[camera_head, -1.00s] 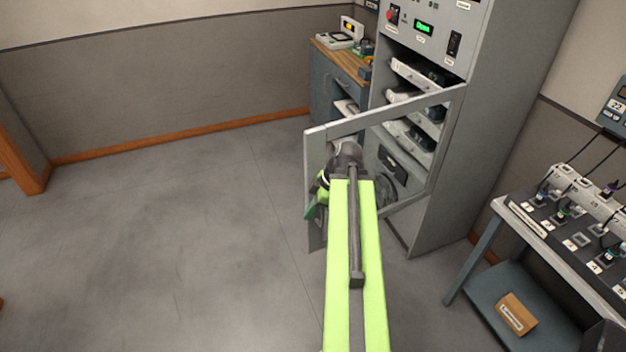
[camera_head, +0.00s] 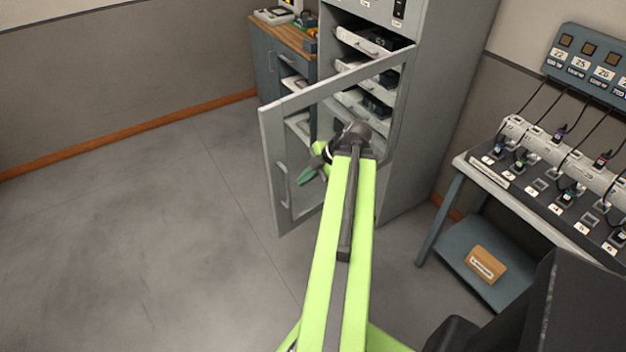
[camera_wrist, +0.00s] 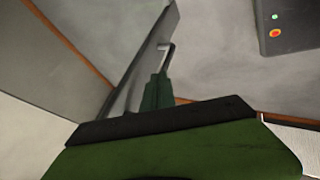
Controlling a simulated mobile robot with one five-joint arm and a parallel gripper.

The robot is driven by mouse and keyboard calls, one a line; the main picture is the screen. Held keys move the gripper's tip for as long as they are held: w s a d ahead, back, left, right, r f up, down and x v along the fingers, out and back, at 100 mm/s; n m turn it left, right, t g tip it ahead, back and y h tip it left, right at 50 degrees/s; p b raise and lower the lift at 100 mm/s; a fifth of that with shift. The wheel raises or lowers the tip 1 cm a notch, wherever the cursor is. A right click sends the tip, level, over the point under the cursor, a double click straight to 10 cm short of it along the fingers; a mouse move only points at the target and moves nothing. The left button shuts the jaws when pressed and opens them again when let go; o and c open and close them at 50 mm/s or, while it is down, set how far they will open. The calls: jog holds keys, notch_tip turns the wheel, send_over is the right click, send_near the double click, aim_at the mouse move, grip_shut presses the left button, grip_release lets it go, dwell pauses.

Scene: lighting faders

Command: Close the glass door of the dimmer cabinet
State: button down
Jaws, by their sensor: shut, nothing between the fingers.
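The dimmer cabinet (camera_head: 408,150) is a tall grey cabinet. Its glass door (camera_head: 337,82), with a grey frame, stands wide open, its free edge swung out toward the left. A bar handle (camera_head: 284,186) is near that free edge. My gripper (camera_head: 307,177), with green fingers, is shut and empty, just right of the handle in the head view. In the wrist view the shut fingers (camera_wrist: 158,90) point toward the door frame (camera_wrist: 140,60), and the handle (camera_wrist: 170,57) shows just beyond their tips. I cannot tell whether they touch.
Pulled-out units (camera_head: 362,40) show in the cabinet behind the door. A blue-grey side cabinet (camera_head: 268,65) stands at the back left. A fader table (camera_head: 540,215) with cables stands on the right, a wooden box (camera_head: 486,264) on its lower shelf. The floor at left is clear.

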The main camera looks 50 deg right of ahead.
aim_at(283, 184)
jog(key=shift+w+d+f, duration=0.1)
jog(key=shift+w+f, duration=0.15)
jog(key=shift+w, duration=0.6)
jog(key=shift+w+f, duration=0.25)
jog(key=shift+w, duration=0.55)
jog(key=shift+w+d+f, duration=0.1)
jog(key=shift+w+f, duration=0.15)
jog(key=shift+w, duration=0.6)
